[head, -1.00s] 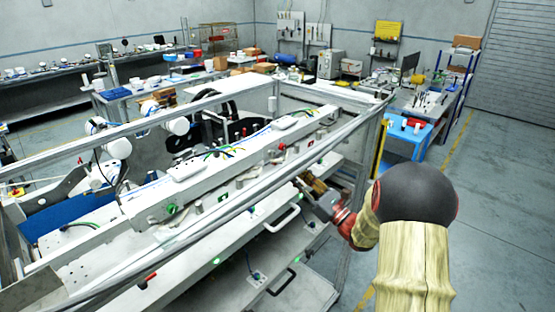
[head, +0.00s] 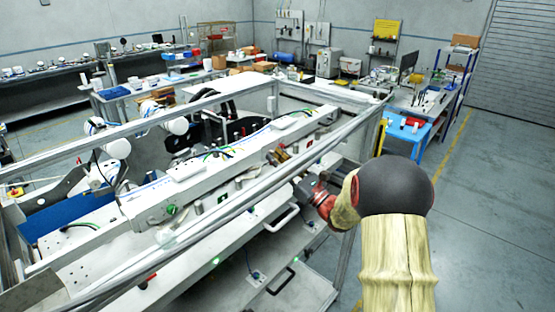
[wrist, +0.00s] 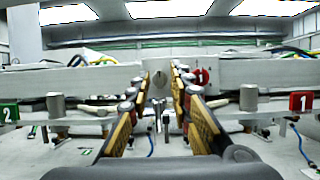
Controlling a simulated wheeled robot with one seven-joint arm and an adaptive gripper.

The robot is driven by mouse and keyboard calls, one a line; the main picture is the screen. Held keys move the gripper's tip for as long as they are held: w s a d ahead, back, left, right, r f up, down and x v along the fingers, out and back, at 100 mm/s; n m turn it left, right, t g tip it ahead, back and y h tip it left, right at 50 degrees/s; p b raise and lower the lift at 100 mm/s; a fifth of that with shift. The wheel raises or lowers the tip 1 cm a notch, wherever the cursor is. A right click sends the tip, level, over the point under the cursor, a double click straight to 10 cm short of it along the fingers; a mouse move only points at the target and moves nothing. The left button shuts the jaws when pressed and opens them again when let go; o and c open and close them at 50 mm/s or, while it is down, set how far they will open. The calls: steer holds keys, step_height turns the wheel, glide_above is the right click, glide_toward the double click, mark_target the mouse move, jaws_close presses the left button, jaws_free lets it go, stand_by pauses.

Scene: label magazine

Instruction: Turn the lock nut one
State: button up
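My gripper (wrist: 161,80) is open, its two fingers with tan pads reaching forward toward the long pale beam (wrist: 90,78) of the machine. In the head view my gripper (head: 278,157) is over the near rail at the machine's right part. Between the fingers in the wrist view are small upright metal parts (wrist: 158,112); I cannot tell whether they touch the fingers. A red tag marked 1 (wrist: 301,101) is at the right, beside a grey cylinder (wrist: 249,97). I cannot tell which part is lock nut one.
A green tag marked 2 (wrist: 9,113) and another grey cylinder (wrist: 55,104) are at the left. A metal frame bar (head: 225,195) crosses in front of the beam. Drawer handles (head: 282,218) stick out below. Open floor (head: 490,210) lies to the right.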

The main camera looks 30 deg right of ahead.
jaws_close()
steer(key=shift+r+m+p, duration=0.1)
steer(key=shift+m+p, duration=0.2)
steer(key=shift+m, duration=0.2)
steer(key=m+h+p, duration=0.2)
steer(key=m, duration=0.2)
steer(key=m+h+p, duration=0.2)
steer(key=m+p, duration=0.1)
steer(key=m, duration=0.1)
steer(key=m+h+p, duration=0.2)
steer(key=m, duration=0.2)
steer(key=shift+s+a+r+h+p, duration=0.1)
steer(key=shift+a+r+h+p, duration=0.2)
steer(key=shift+r+h, duration=0.1)
steer(key=shift+f+m+g+h+p, duration=0.1)
steer(key=shift+m+g+h+p, duration=0.25)
steer(key=shift+m+p, duration=0.65)
steer(key=shift+m+g+h+p, duration=0.35)
steer(key=shift+m+p, duration=0.1)
steer(key=shift+m, duration=0.95)
steer(key=shift+o, duration=0.8)
jaws_free()
steer(key=shift+f, duration=0.15)
